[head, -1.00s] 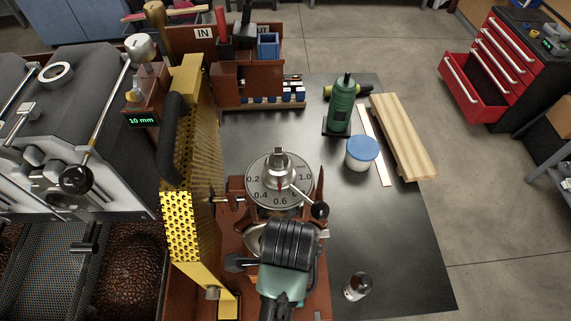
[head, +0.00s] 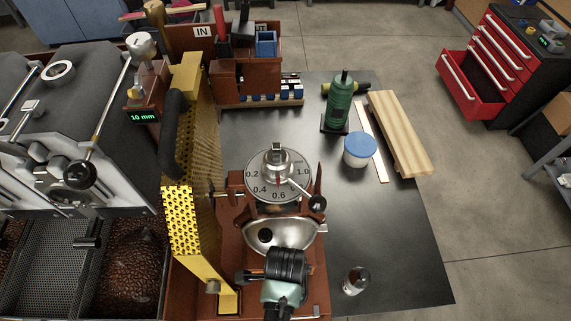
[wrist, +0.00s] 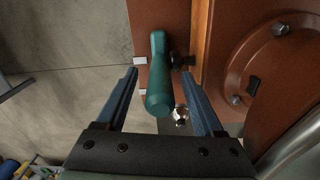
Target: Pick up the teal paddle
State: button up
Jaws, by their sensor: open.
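The teal paddle shows in the wrist view as a rounded teal handle (wrist: 158,88), pointing toward the camera from a red-brown panel. My gripper (wrist: 160,72) is open, with one blue finger on each side of the handle in the picture and a gap on both sides. I cannot tell how far the handle reaches between the fingers in depth. In the head view my black and teal arm stands at the bottom middle, and I cannot make out the paddle or the fingertips there.
A metal bowl (head: 282,234) and a numbered dial (head: 262,162) lie beyond my arm. A yellow perforated panel (head: 190,225) stands close on the left. A small jar (head: 355,281) is on the dark table (head: 400,255) to the right, with bare tabletop around it.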

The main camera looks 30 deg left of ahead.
jog(key=shift+f, duration=0.1)
grip_shut()
dwell(0.3)
